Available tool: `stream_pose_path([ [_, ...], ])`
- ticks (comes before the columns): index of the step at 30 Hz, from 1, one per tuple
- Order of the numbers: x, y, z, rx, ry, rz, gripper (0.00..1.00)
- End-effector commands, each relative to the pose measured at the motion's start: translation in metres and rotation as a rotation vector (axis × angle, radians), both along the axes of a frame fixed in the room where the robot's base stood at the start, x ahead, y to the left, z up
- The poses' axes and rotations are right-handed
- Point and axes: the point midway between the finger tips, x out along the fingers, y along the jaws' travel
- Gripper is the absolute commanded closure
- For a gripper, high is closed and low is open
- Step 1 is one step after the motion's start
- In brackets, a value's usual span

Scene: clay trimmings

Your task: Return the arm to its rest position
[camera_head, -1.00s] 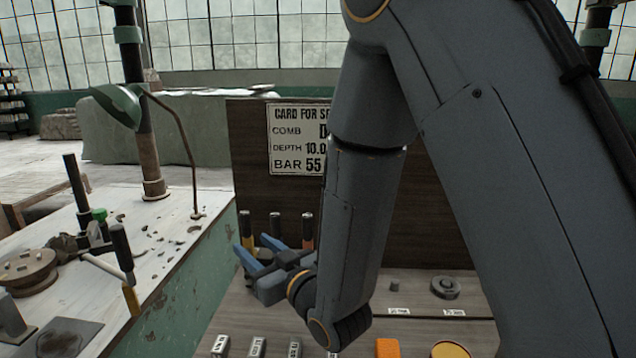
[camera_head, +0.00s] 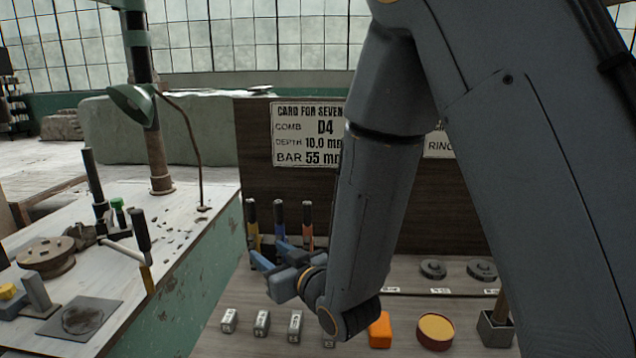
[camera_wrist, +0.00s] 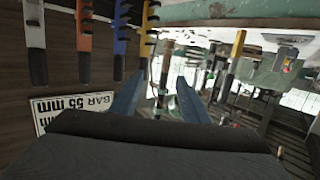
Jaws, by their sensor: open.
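My grey arm crosses the right half of the head view. My gripper (camera_head: 266,250) is at its lower end, in front of the upright tools on the dark board. Its two blue fingers are spread apart with nothing between them. The wrist view also shows the open gripper (camera_wrist: 160,80), with a clear gap between the fingers. The arm hides part of the board and shelf.
Handled tools, yellow (camera_head: 253,226), blue (camera_head: 280,222) and orange (camera_head: 307,226), stand behind my gripper. A card (camera_head: 305,135) is on the board. Small metal blocks (camera_head: 262,323), an orange block (camera_head: 380,330) and a round tin (camera_head: 435,331) sit below. A cluttered workbench (camera_head: 190,240) stands left.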

Motion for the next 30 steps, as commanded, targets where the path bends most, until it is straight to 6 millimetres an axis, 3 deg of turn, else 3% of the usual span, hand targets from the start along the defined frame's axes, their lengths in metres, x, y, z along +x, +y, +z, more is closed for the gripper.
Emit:
stream_pose_path([
  [8, 0.011, -0.051, -0.024, -0.117, 0.160, -0.105, 0.58],
  [14, 0.002, -0.121, -0.051, -0.238, 0.385, -0.233, 0.58],
  [20, -0.043, -0.200, -0.073, -0.346, 0.690, -0.371, 0.58],
  [24, -0.093, -0.245, -0.079, -0.393, 0.917, -0.450, 0.58],
  [30, -0.164, -0.283, -0.074, -0.419, 1.195, -0.517, 0.58],
])
